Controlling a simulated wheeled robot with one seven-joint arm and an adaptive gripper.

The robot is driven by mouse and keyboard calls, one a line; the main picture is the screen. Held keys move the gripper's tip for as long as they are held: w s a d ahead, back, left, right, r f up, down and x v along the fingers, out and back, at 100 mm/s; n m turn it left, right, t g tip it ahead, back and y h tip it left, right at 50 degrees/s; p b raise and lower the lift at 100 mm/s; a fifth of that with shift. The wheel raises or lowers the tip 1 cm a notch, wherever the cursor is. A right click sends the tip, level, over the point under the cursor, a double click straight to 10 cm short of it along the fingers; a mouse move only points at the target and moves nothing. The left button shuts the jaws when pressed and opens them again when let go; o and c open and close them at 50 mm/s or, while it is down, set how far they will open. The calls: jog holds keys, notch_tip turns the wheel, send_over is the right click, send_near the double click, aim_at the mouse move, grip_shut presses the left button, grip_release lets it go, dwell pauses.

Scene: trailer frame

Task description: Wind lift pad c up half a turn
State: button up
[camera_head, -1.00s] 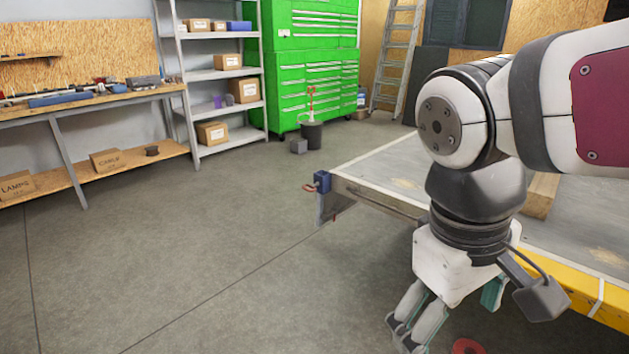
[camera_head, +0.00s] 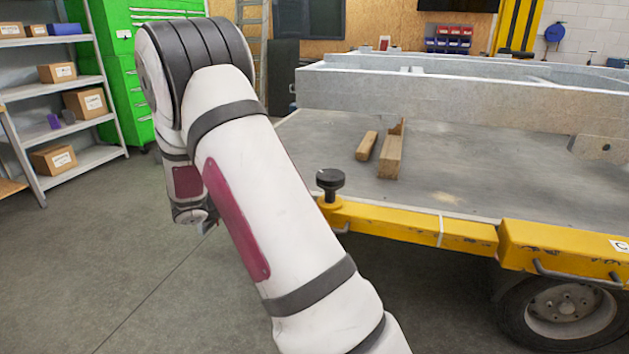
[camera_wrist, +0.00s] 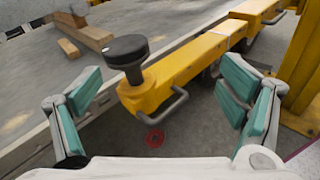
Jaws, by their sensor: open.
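The lift pad (camera_head: 330,179) is a round black disc on a short black stem, upright at the end of the yellow lift arm (camera_head: 400,223). A white label with a C (camera_head: 620,246) is on the yellow beam at the right edge. In the wrist view the pad (camera_wrist: 126,49) shows beyond my fingertips, left of centre, with the yellow arm (camera_wrist: 190,62) running off to the upper right. My gripper (camera_wrist: 165,92) is open, its teal fingers wide apart with nothing between them. In the head view my arm hides most of the gripper.
The trailer's grey deck (camera_head: 460,165) lies behind the pad, with wooden blocks (camera_head: 390,155) on it. A wheel (camera_head: 565,305) stands under the yellow beam. A red ring (camera_wrist: 155,138) is below the lift arm. Open floor (camera_head: 80,260) is at the left.

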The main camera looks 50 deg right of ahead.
aim_at(330, 181)
jog(key=w+d+f+n+t+h, duration=0.2)
jog(key=w+d+f+n, duration=0.1)
jog(key=w+f, duration=0.1)
jog(key=x, duration=1.3)
jog(key=shift+s+d+r, duration=0.1)
jog(key=c, duration=1.2)
